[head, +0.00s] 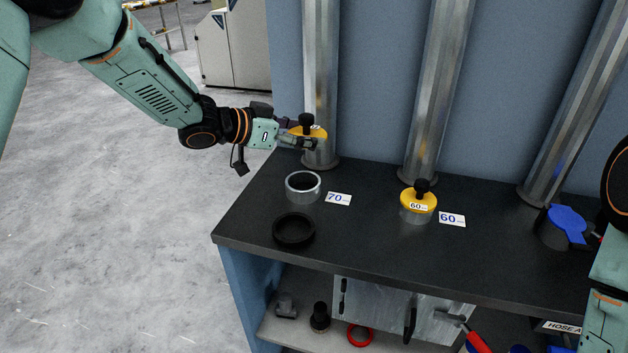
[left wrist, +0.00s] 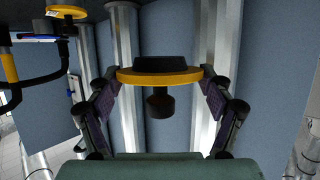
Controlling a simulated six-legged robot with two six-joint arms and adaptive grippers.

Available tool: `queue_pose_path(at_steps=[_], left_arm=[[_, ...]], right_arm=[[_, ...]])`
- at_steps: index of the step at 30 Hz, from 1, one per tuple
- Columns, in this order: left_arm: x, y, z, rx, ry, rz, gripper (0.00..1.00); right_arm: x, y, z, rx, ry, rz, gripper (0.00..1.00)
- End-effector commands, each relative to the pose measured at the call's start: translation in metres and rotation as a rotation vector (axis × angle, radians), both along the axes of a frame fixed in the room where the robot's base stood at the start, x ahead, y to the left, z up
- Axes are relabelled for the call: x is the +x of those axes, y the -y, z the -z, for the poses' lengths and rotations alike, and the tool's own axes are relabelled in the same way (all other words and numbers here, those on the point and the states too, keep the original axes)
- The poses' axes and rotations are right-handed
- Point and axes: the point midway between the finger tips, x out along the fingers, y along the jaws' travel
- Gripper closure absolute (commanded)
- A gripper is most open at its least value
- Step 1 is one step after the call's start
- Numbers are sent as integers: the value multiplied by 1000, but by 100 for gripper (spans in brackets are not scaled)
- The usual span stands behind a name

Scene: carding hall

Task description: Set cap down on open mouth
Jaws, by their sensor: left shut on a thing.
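My left gripper (head: 306,140) is shut on a yellow cap (head: 318,132) with a black knob, held above the bench behind and above the open mouth. In the left wrist view the cap (left wrist: 130,75) is pinched by its rim between both fingers. That picture looks inverted, with the knob hanging down and a black plug on the cap's other side. The open mouth (head: 303,194) is a short metal collar on the bench, beside a "70" label (head: 339,198). Nothing covers it, and the cap is clear of it. My right gripper is out of view.
A black ring (head: 294,230) lies in front of the collar. A second yellow cap (head: 418,199) sits on another collar by a "60" label (head: 452,219). Metal pipes (head: 320,80) rise behind the bench top (head: 370,235). A blue lid (head: 567,223) is at right.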

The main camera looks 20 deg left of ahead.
Motion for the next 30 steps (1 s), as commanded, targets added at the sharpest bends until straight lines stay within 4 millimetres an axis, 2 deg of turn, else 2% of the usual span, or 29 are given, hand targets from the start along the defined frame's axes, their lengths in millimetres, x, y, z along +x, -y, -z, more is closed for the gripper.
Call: queue_pose_path(at_steps=[6, 14, 21, 30], left_arm=[[-2, -4, 43, -3, -4, -7, 62], [-1, -2, 63, -2, 0, -4, 62], [1, -1, 94, -2, -1, -2, 62], [2, 0, 96, -2, 1, 0, 62]], right_arm=[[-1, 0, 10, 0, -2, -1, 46], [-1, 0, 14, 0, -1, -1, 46], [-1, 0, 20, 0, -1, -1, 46], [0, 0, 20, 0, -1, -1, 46]])
